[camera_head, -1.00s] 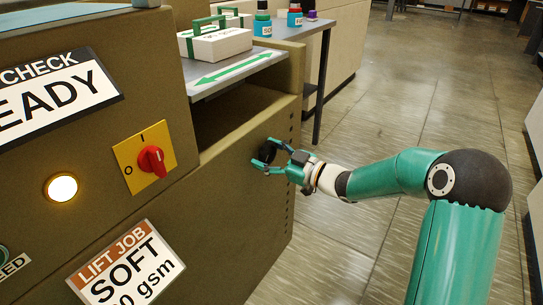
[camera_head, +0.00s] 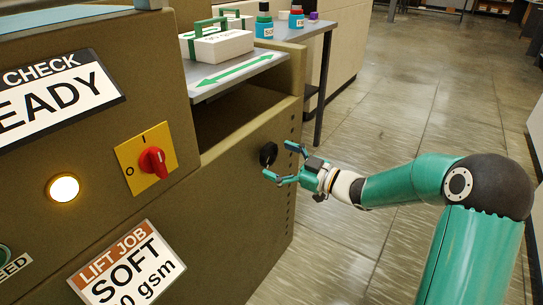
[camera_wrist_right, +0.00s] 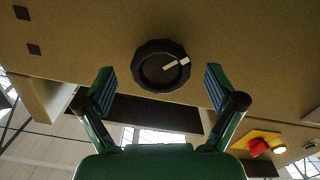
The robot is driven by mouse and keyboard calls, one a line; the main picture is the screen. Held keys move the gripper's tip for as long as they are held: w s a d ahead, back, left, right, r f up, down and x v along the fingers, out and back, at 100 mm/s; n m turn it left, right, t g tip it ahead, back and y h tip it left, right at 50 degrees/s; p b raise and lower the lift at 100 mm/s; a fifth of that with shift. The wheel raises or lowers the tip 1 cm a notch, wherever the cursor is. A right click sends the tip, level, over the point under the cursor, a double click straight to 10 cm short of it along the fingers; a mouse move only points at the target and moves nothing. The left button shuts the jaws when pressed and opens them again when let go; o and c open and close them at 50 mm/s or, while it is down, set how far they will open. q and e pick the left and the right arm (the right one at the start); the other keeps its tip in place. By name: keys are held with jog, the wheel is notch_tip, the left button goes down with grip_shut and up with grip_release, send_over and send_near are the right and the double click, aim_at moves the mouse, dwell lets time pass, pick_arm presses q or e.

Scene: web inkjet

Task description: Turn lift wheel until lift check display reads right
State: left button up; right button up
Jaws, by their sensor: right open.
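The lift wheel is a round black knob (camera_head: 268,154) on the brown machine's side panel. In the right wrist view the knob (camera_wrist_right: 162,66) shows a white mark pointing to the upper right. My right gripper (camera_head: 277,162) is open beside the knob. In the right wrist view its two fingers (camera_wrist_right: 160,90) are spread wide, short of the knob, with nothing between them. The check display (camera_head: 60,92) at the upper left is partly cut off; "CHECK" and "EADY" can be read. My left gripper is not in view.
A red rotary switch (camera_head: 152,162) on a yellow plate and a lit round lamp (camera_head: 63,188) sit left of the knob. A "LIFT JOB SOFT" label (camera_head: 126,264) is below. A shelf (camera_head: 240,72) with a green arrow juts out above. The floor at right is clear.

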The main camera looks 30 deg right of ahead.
jog(key=v, duration=0.9)
